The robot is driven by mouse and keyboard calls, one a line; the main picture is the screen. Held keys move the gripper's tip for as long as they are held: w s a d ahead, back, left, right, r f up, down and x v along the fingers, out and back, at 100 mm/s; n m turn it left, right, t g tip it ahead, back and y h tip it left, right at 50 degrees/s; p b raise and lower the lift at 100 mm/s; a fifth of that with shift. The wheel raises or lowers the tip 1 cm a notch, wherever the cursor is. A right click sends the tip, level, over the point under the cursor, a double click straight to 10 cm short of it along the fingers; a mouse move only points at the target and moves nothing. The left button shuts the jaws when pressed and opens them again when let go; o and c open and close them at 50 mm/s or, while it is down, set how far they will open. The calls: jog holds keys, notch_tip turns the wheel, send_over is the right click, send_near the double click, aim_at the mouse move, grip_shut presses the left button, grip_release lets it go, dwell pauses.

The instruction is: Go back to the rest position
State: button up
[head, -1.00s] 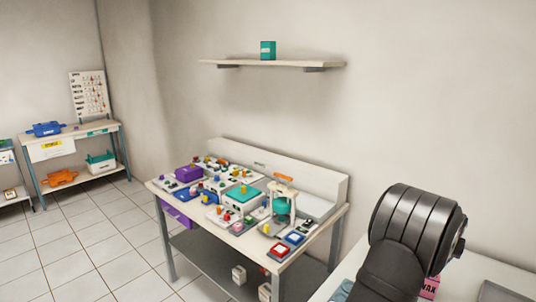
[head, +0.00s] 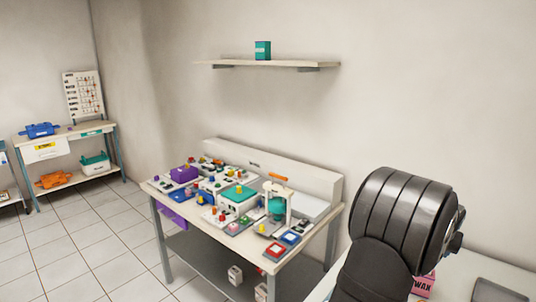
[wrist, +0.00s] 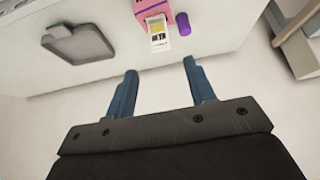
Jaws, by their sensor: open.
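My gripper (wrist: 160,80) shows in the wrist view with its two blue fingers spread apart and nothing between them. Beyond the fingertips, a white surface carries a pink box (wrist: 152,8) with a white label, a purple cylinder (wrist: 183,24) and a dark grey tray (wrist: 80,44). In the head view my dark arm fills the lower right, and the gripper's fingers are hidden there. The pink box marked WAX (head: 423,286) shows partly behind my arm.
A workbench (head: 262,262) crowded with small coloured devices stands left of my arm. A wall shelf (head: 225,64) holds a teal box (head: 262,50). A side table (head: 55,150) with blue and orange items stands at the far left. The tiled floor between is clear.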

jog(key=x, duration=0.9)
jog(key=s+d+r, duration=0.2)
jog(key=s+r, duration=0.9)
jog(key=s, duration=0.1)
jog(key=w+d+f+m+g, duration=0.1)
jog(key=w+d+f, duration=0.2)
jog(key=d+f, duration=0.3)
jog(key=w+d+f+m, duration=0.2)
jog(key=w+d+f, duration=0.1)
jog(key=d, duration=0.4)
jog(key=w+f, duration=0.3)
jog(key=w, duration=0.2)
jog(key=shift+w+a+f+h, duration=0.15)
jog(key=shift+w+f+h, duration=0.2)
jog(key=shift+w+h, duration=0.05)
jog(key=shift+o, duration=0.2)
